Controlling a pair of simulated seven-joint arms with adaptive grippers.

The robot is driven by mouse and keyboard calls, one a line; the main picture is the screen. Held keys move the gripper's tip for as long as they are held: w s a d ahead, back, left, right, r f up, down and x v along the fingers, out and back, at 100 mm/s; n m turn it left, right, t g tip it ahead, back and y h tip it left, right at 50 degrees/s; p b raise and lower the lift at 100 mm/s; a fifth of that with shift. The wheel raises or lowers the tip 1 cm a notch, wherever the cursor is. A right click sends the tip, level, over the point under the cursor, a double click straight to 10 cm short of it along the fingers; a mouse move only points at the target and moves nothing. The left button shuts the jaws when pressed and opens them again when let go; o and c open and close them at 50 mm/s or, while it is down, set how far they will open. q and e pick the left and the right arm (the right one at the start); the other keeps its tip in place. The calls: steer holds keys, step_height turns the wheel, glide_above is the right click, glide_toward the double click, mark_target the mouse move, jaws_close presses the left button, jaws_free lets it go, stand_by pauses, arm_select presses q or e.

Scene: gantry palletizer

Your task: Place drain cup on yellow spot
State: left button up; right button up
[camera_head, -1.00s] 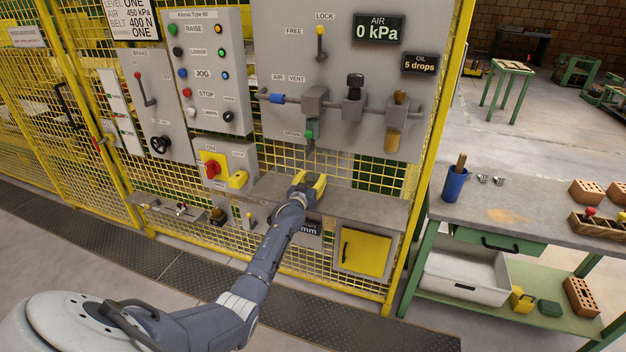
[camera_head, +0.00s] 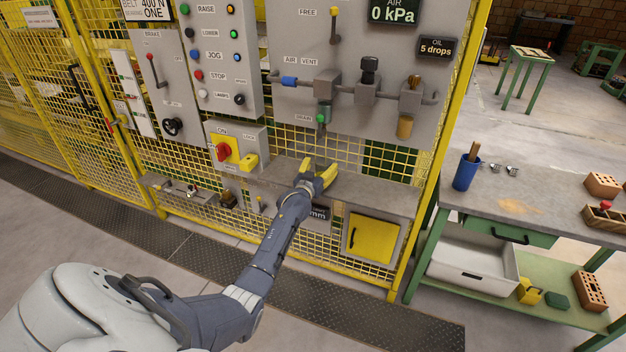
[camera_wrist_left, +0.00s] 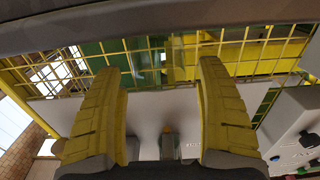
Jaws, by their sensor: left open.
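My left gripper (camera_head: 319,170) is open, with its yellow fingers spread above the grey shelf (camera_head: 375,195), below the green drain knob (camera_head: 321,118). In the left wrist view the open gripper (camera_wrist_left: 165,75) has a finger on each side. A faint translucent upright shape shows between or beyond the fingers there; I cannot tell for sure whether it is the drain cup. Neither finger visibly touches it. No drain cup can be made out clearly in the head view; my gripper covers part of the shelf. I cannot make out a yellow spot. My right gripper is not in view.
The grey valve panel (camera_head: 290,40) and yellow mesh fence stand behind the gripper. A switch box with a red knob (camera_head: 222,152) is to its left. A yellow door (camera_head: 371,240) is below the shelf. A workbench (camera_head: 540,205) with a blue cup (camera_head: 466,171) stands right.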

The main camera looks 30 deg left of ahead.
arm_select(q)
steer(key=v, duration=0.9)
steer(key=s+d+f+m+g+h, duration=0.1)
steer(key=s+d+f+g, duration=0.4)
steer(key=f, duration=0.9)
steer(key=s+d+f+m+h, duration=0.1)
steer(key=s+d+f, duration=0.2)
steer(key=s+f, duration=0.7)
steer(key=s+d+f+m+g+h, duration=0.1)
steer(key=s+d+f+g, duration=0.25)
steer(key=f, duration=1.35)
steer(key=s+d+f+m+g, duration=0.1)
steer(key=s+d+f+g, duration=0.15)
steer(key=s+f, duration=0.7)
steer(key=s+d+f+m+g, duration=0.1)
steer(key=s+d+f, duration=0.4)
steer(key=s, duration=0.8)
steer(key=s+d+f+g, duration=0.1)
steer(key=s+f, duration=0.1)
steer(key=s, duration=0.6)
steer(key=s+f+m+g, duration=0.1)
steer(key=s+f, duration=0.2)
steer(key=s, duration=0.5)
steer(key=s+d+f+g+h, duration=0.1)
steer(key=s+f+g, duration=0.1)
steer(key=s, duration=0.7)
steer(key=shift+d+f, duration=0.35)
steer(key=shift+w, duration=0.1)
